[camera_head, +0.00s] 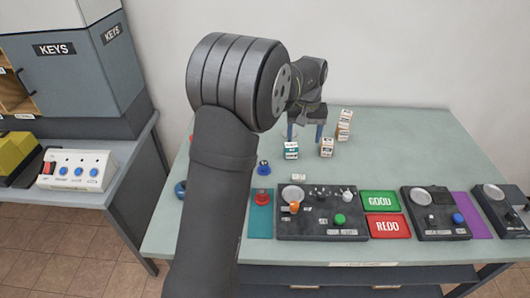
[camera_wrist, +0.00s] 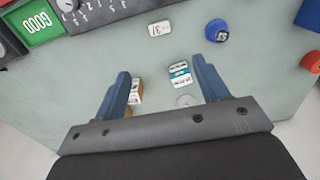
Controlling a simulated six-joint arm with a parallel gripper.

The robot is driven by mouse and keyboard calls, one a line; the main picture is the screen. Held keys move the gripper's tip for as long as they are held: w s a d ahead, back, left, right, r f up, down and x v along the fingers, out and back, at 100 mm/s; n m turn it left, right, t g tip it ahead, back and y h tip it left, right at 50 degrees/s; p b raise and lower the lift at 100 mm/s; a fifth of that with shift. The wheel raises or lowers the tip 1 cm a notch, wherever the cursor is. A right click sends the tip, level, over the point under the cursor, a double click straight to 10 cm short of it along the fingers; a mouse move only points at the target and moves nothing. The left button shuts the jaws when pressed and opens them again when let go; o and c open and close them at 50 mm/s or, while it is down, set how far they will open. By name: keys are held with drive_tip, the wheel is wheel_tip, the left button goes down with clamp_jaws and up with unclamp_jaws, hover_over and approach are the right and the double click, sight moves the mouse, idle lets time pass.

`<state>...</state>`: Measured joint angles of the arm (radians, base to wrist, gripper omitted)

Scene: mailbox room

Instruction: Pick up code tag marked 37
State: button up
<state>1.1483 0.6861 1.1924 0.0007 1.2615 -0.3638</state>
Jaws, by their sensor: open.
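The code tag marked 37 (camera_wrist: 160,28) is a small white tag lying flat on the table, at the top middle of the wrist view. In the head view a small white tag (camera_head: 299,177) lies behind the dark control panel. My gripper (camera_wrist: 162,68) is open and empty, its two blue fingers pointing down. The tag lies beyond the fingertips, not between them.
A teal-and-white box (camera_head: 291,150) and an orange-and-white box (camera_head: 327,147) stand near my gripper, with a stack of boxes (camera_head: 344,123) behind. A blue knob (camera_head: 264,168) and red knob (camera_head: 262,197) are left of the tag. The control panel (camera_head: 322,225) is in front.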

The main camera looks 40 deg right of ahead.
drive_tip(key=s+a, duration=0.2)
drive_tip(key=t+h, duration=0.1)
hover_over(299, 177)
drive_tip(key=a, duration=0.1)
drive_tip(key=f, duration=1.2)
drive_tip(key=shift+s+a+f, duration=0.15)
drive_tip(key=shift+s+a, duration=0.05)
drive_tip(key=shift+s, duration=0.15)
drive_tip(key=shift+w+d+f, duration=0.15)
drive_tip(key=shift+d+f, duration=0.05)
drive_tip(key=shift+f, duration=0.65)
drive_tip(key=shift+w+d+f, duration=0.1)
drive_tip(key=shift+d+f, duration=0.15)
drive_tip(key=shift+f, duration=0.65)
drive_tip(key=shift+w+d+f, duration=0.15)
drive_tip(key=shift+d+f, duration=0.05)
drive_tip(key=shift+f, duration=0.65)
drive_tip(key=c, duration=1.1)
